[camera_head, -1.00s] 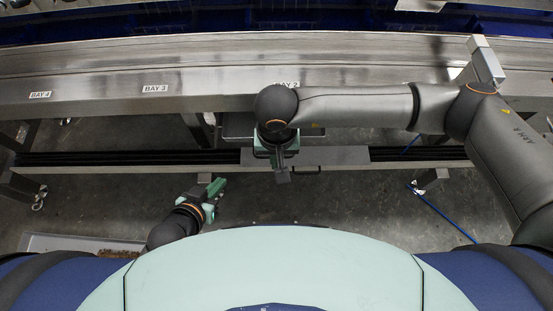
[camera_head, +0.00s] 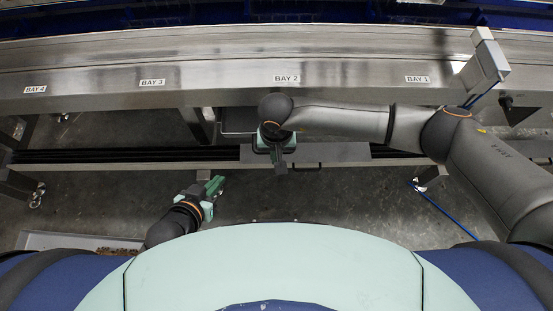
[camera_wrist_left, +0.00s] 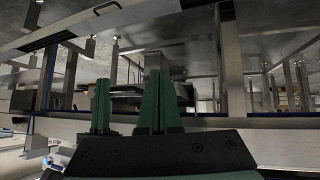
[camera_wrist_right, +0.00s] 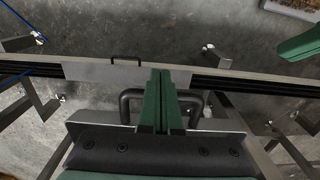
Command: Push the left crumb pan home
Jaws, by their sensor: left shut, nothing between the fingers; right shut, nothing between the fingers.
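A grey front panel (camera_head: 340,152) with a black handle (camera_head: 305,167) sits on the low rail beneath the bench. The panel (camera_wrist_right: 90,72) and its handle (camera_wrist_right: 125,60) also show in the right wrist view. A metal pan (camera_head: 236,122) is partly visible under the bench near Bay 2; my right arm hides part of it. I cannot tell which part is the left crumb pan. My right gripper (camera_head: 281,163) is shut and empty, pointing down over the panel's left part; contact cannot be told. My left gripper (camera_head: 216,185) is shut and empty, above the floor in front of the rail.
The steel bench (camera_head: 210,85) has bay labels along its front. Bench legs (camera_head: 20,183) stand below it. A tray (camera_head: 65,241) with brown crumbs lies at lower left. A blue cable (camera_head: 440,210) crosses the floor at right. Floor in front of the rail is mostly clear.

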